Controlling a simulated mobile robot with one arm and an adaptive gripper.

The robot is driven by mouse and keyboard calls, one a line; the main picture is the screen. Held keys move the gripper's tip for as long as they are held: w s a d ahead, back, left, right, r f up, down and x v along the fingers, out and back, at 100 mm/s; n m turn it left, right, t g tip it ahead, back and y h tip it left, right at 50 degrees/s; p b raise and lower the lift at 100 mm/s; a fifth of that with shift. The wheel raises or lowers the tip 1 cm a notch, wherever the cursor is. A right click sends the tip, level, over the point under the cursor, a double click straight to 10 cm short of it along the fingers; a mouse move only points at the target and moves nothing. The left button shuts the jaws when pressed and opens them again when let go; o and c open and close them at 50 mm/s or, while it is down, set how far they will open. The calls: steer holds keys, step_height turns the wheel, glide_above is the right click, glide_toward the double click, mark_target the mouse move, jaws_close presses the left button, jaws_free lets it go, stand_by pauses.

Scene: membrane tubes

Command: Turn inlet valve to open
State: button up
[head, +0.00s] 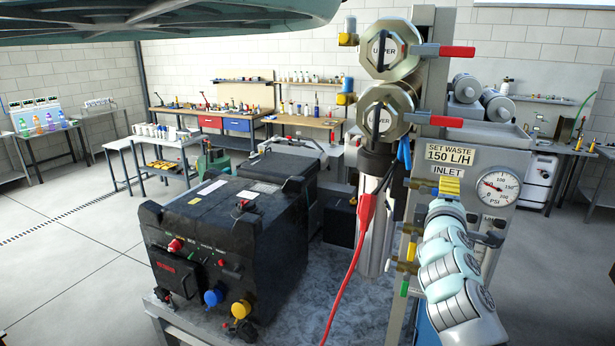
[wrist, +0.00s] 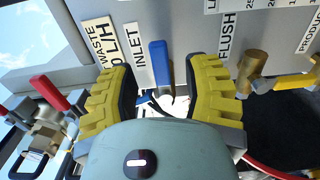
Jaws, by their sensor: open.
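The inlet valve's blue handle (wrist: 161,64) shows in the wrist view, just right of the INLET label (wrist: 136,52) on the grey panel. My gripper (wrist: 161,76) is open, with one ridged yellow finger on each side of the handle and visible gaps to both. The lower end of the handle and the valve body are largely hidden behind my gripper.
A pressure gauge (head: 497,189) sits right of the gripper. Red-handled upper housings (head: 390,50) stand above it. A red clamp (head: 367,208) with a cable hangs to the left. In the wrist view a brass valve (wrist: 252,72) lies right of the fingers, near the FLUSH label (wrist: 227,38).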

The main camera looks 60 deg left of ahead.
steer(key=v, duration=0.9)
stand_by(0.4)
